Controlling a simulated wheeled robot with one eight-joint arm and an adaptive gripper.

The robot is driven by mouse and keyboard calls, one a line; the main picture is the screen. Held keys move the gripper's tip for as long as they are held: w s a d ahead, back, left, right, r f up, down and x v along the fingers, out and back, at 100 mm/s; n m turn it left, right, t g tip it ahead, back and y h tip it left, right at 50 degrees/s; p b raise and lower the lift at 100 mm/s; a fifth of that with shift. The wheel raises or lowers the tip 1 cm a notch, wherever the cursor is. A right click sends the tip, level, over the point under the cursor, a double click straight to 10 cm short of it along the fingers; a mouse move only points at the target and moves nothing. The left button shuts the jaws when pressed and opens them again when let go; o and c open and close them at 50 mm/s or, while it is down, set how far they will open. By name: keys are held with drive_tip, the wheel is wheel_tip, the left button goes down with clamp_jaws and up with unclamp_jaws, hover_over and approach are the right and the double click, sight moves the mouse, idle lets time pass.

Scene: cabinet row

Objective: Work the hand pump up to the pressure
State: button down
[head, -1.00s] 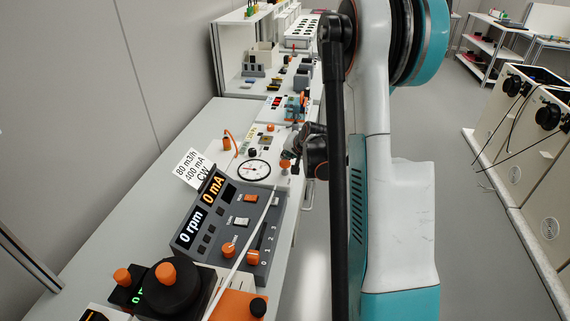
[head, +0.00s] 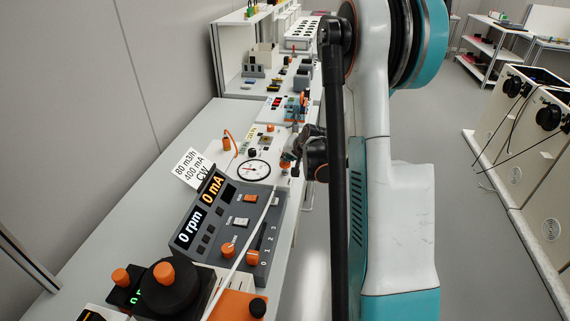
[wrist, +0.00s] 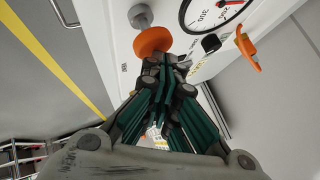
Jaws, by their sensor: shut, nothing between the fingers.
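The hand pump's orange round knob (wrist: 152,41) sits on a grey stem at the edge of a white panel in the wrist view. In the head view the knob (head: 284,165) is partly behind my gripper. My gripper (wrist: 168,68) is shut and empty, its fingertips close beside the knob; I cannot tell if they touch it. In the head view my gripper (head: 292,157) is at the panel's right edge. The round pressure gauge (head: 253,170) is left of it and shows cut off in the wrist view (wrist: 213,8). Its exact reading is too small to tell.
A black knob (wrist: 210,43) and an orange lever (wrist: 247,50) are on the panel near the gauge. A grey console (head: 225,220) with displays stands nearer on the bench. Other devices stand behind.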

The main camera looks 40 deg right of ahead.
drive_tip(key=shift+f+b, duration=0.65)
drive_tip(key=shift+f, duration=0.2)
idle(0.6)
drive_tip(key=shift+r, duration=0.2)
drive_tip(key=shift+r+p, duration=1)
drive_tip(key=shift+r, duration=0.35)
drive_tip(key=shift+r+p, duration=1.6)
drive_tip(key=shift+r, duration=0.95)
